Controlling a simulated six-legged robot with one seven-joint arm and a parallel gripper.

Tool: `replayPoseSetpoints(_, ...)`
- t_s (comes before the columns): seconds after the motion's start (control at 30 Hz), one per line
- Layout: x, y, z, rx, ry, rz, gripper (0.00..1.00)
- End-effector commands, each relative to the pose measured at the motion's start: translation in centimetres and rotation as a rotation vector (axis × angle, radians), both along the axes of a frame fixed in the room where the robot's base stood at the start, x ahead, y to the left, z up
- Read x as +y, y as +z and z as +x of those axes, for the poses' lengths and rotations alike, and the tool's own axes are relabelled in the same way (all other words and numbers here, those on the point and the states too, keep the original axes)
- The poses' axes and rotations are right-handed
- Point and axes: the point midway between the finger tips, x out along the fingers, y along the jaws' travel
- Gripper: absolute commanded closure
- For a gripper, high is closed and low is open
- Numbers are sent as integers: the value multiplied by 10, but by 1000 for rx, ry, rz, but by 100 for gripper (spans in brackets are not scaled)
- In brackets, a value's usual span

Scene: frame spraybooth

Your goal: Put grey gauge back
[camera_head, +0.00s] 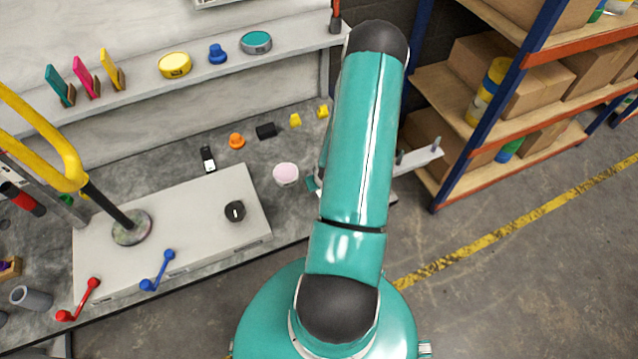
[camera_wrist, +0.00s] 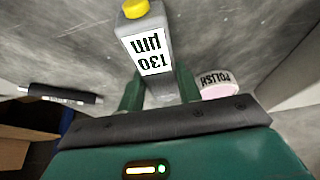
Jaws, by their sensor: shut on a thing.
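The grey gauge (camera_wrist: 150,52) shows in the wrist view, with a white label reading "130 µm" upside down and a yellow piece at its far end. My gripper (camera_wrist: 160,90) is shut on it, with a green finger at each side of its near end. Grey work surface shows behind the gauge; I cannot tell the gap between them. In the head view my arm hides the gauge and most of my gripper.
A pink-topped polish tin (camera_head: 286,174) stands close to my gripper; it also shows in the wrist view (camera_wrist: 217,84). A black labelled item (camera_head: 208,158), an orange knob (camera_head: 237,141) and a black block (camera_head: 266,131) lie nearby. A shelf (camera_head: 130,92) runs behind; a rack (camera_head: 487,110) stands right.

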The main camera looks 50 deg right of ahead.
Motion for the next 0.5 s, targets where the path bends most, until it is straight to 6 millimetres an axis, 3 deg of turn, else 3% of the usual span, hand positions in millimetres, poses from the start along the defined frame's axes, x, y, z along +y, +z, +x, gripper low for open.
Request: replayPoseSetpoints(0.5,0,-5,0,1,0,1,92)
